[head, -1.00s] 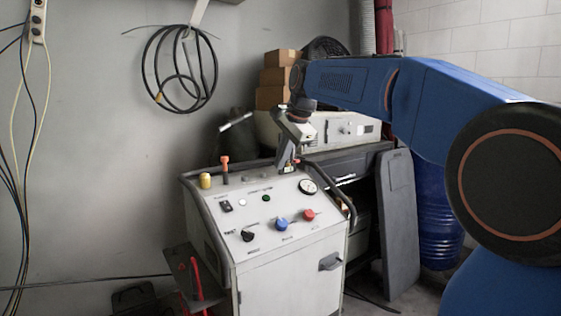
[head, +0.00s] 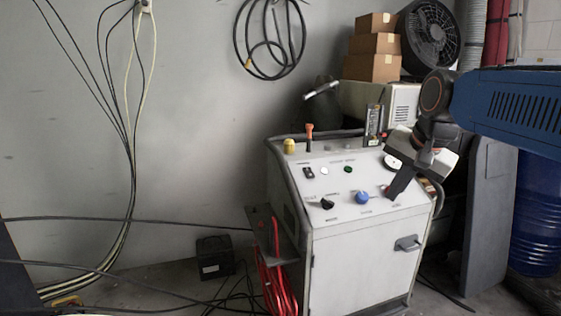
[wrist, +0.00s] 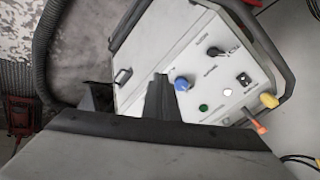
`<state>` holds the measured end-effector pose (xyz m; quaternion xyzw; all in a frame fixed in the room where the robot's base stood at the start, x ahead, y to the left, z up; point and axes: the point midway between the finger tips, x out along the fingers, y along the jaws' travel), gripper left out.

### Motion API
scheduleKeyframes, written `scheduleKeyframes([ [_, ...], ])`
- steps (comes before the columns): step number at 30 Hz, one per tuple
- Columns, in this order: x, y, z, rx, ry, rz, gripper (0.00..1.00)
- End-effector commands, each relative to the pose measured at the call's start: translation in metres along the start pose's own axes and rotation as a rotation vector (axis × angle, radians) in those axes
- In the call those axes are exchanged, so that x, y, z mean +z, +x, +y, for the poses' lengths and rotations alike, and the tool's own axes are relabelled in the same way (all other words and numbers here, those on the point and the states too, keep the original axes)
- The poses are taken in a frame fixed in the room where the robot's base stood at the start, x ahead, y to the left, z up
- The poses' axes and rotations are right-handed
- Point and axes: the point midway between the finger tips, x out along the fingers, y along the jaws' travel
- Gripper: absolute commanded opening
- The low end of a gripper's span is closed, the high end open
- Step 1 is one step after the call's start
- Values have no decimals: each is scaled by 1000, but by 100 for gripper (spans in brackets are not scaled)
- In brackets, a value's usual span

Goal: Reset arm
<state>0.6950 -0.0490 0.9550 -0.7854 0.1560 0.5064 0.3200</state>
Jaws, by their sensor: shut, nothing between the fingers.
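My blue arm comes in from the right in the head view. My gripper (head: 392,194) points down and left over the right side of the white control console (head: 365,255), its fingers shut and empty. The fingertips overlap the spot of the red knob, which is almost wholly hidden; I cannot tell whether they touch it. In the wrist view the dark gripper finger (wrist: 163,98) reaches up over the panel, beside the blue knob (wrist: 183,83). The blue knob (head: 362,197) and black knob (head: 327,204) stand clear to the left in the head view.
The panel also carries a green button (head: 348,169), a white button (head: 324,170), an orange-topped lever (head: 309,134) and a yellow cap (head: 289,146). A dark rail edges the console. Boxes (head: 374,45) and a fan (head: 430,38) stand behind. Cables (head: 130,140) hang at left.

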Motion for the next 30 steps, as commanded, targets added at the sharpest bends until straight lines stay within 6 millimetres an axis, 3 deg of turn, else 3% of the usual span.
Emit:
scheduleKeyframes([
  [9,98,32,104,47,-368,3,0],
  [16,157,64,169,77,-609,-5,0],
  [22,181,79,196,89,-714,-9,0],
  [30,184,81,199,91,-728,-11,0],
])
